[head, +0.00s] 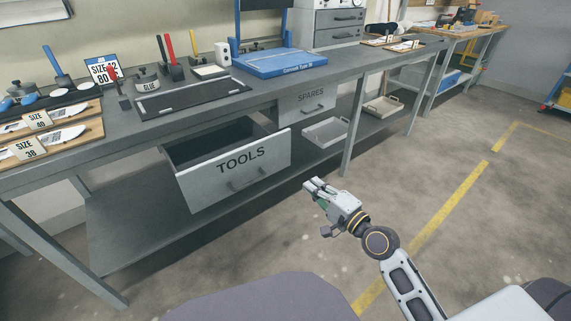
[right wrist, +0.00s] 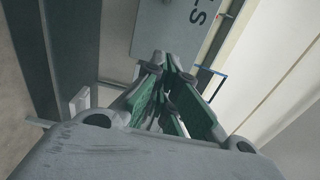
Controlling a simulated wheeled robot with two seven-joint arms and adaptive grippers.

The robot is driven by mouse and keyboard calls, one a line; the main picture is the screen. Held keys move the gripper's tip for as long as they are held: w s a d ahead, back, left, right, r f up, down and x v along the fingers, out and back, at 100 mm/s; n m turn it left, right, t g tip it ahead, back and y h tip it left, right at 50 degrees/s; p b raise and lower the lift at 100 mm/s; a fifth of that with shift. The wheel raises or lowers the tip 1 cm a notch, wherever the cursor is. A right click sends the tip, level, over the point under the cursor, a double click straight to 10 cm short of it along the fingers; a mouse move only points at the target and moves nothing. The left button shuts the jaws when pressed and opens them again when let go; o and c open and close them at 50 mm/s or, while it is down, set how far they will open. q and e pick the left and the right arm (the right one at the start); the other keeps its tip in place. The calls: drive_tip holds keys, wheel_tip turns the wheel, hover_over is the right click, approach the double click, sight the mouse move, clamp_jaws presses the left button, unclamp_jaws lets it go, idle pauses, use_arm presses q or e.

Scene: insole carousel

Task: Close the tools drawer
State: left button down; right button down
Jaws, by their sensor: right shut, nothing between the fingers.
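The tools drawer (head: 236,165) hangs under the workbench in the head view, pulled out, with its dark inside showing behind a pale front marked TOOLS. Its dark bar handle (head: 249,179) is on the front panel. My right gripper (head: 313,186) is shut and empty, in front and to the right of the drawer, apart from it. In the right wrist view its green-lined fingers (right wrist: 172,92) are together, and a pale panel (right wrist: 180,28) with part of a dark letter shows beyond them. My left gripper is not in view.
The spares drawer (head: 308,100) to the right looks shut. Grey trays (head: 325,131) stand on the lower shelf (head: 150,222). A bench leg (head: 358,135) stands right of the drawers. The bench top holds insoles, a glue pot and a blue board (head: 280,63). The floor in front is clear.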

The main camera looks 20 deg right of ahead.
sight(279, 158)
drive_tip(key=shift+w, duration=0.1)
